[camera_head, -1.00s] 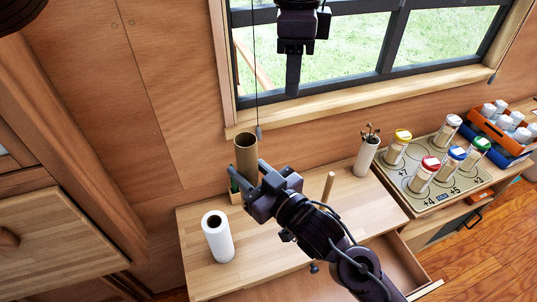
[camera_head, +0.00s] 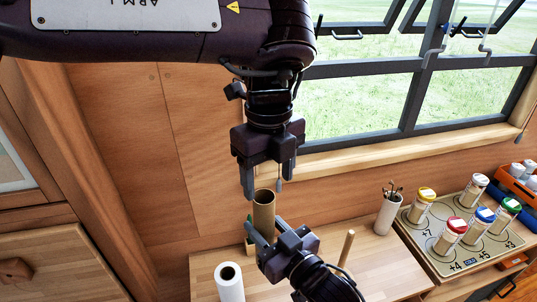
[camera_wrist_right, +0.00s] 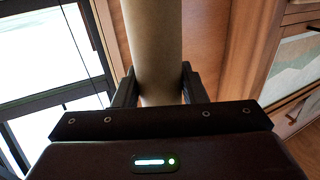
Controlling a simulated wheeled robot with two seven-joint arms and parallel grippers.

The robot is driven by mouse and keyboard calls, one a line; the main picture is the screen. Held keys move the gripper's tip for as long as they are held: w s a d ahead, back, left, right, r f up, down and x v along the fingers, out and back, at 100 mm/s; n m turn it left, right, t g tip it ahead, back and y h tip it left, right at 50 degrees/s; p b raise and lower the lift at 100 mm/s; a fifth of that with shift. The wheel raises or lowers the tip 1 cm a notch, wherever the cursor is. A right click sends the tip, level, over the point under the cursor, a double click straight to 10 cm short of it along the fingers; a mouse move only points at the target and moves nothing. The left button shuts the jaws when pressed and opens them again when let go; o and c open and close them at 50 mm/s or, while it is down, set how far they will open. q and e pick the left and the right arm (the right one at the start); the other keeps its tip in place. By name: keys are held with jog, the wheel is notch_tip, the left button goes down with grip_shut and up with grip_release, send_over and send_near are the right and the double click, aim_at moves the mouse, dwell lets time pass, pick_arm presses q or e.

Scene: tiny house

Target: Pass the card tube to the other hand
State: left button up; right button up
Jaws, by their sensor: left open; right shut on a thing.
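The card tube (camera_head: 264,212) is a brown hollow cylinder, held upright above the wooden desk in the head view. My right gripper (camera_head: 262,240) is shut on its lower part. The right wrist view also shows the tube (camera_wrist_right: 153,45) between the right gripper's fingers (camera_wrist_right: 158,92). My left gripper (camera_head: 268,180) is open and points down from above. Its fingers are around or just above the tube's open top; the exact gap is hard to tell. The tube's lower end is hidden behind my right gripper in the head view.
A white paper roll (camera_head: 229,282) stands on the desk (camera_head: 375,262), left of my right gripper. A wooden peg (camera_head: 346,248) and a white cup of thin tools (camera_head: 388,214) stand to the right. A tray of lidded jars (camera_head: 422,240) lies further right. A window (camera_head: 360,100) is behind.

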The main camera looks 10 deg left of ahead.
aim_at(267, 203)
pick_arm(q)
jog(key=f, duration=0.5)
jog(key=shift+a+f, duration=0.25)
jog(key=shift+f, duration=0.1)
pick_arm(e)
jog(key=shift+a, duration=0.25)
pick_arm(q)
jog(key=shift+d+f, duration=0.15)
jog(key=shift+f, duration=0.45)
pick_arm(e)
jog(key=shift+d, duration=0.15)
pick_arm(q)
jog(key=c, duration=1.1)
pick_arm(e)
jog(key=shift+s, duration=0.1)
pick_arm(q)
jog(key=shift+o, duration=0.2)
pick_arm(e)
jog(key=o, duration=1)
